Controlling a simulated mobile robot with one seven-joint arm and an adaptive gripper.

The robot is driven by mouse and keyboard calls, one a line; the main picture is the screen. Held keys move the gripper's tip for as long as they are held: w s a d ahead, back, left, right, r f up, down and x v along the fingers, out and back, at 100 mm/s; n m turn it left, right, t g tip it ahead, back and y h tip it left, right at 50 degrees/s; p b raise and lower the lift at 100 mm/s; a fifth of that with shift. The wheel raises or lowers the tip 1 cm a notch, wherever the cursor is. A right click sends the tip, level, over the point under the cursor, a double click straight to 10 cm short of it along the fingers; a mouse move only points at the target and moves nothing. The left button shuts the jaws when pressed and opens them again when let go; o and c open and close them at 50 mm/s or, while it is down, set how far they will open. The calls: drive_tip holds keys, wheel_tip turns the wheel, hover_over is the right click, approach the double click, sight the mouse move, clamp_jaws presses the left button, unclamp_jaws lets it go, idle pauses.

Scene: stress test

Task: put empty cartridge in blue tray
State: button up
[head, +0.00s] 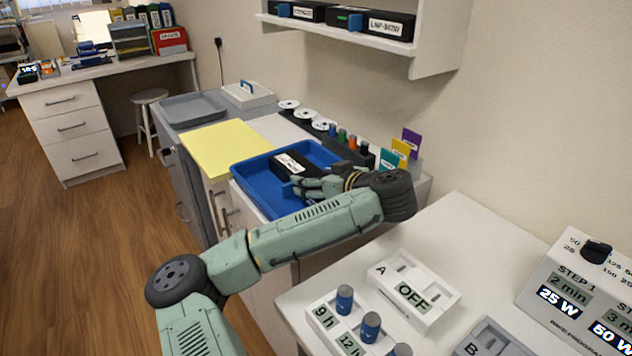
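The blue tray (256,176) lies on the white-topped cabinet in the middle of the view. A black cartridge (285,160) with a white label is in the tray, towards its far side. The label is too small to read, so I cannot tell whether the cartridge is empty. My gripper (299,187) is over the tray, close to the near side of the cartridge. A small blue piece shows at its fingertips. My gripper's fingers are small and partly overlap the cartridge, so I cannot tell whether they touch or grip it.
A yellow sheet (217,148) lies left of the tray. White spools (289,104) and coloured vials stand behind it. More black cartridges (388,24) sit on the wall shelf. The right table holds a white "OFF" box (412,292), a timer rack (323,315) and a power unit (585,290).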

drive_tip(key=shift+r, duration=0.15)
drive_tip(key=shift+f, duration=0.2)
drive_tip(key=o, duration=1.7)
